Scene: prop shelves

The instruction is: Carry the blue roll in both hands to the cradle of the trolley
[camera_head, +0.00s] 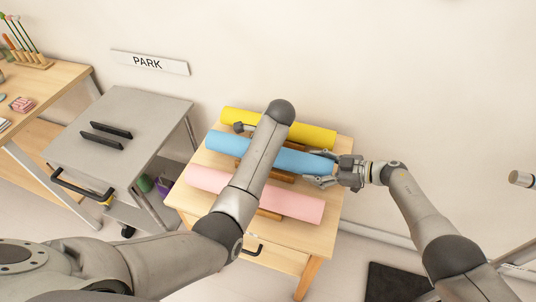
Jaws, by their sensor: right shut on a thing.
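The blue roll (226,145) lies on the wooden table between a yellow roll (312,133) and a pink roll (215,181). My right gripper (328,168) is shut on the right end of the blue roll. My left forearm passes over the middle of the rolls and hides part of each. A small grey part of what looks like my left gripper (241,127) shows by the far side of the blue roll; its fingers are hidden. The grey trolley (75,150) stands left of the table, with two dark parallel bars forming its cradle (106,134) on top.
The trolley has a dark push handle (80,188) at its front. A PARK sign (149,62) is on the wall behind. Another wooden table (60,78) with small items stands far left. A dark mat (395,283) lies on the floor at lower right.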

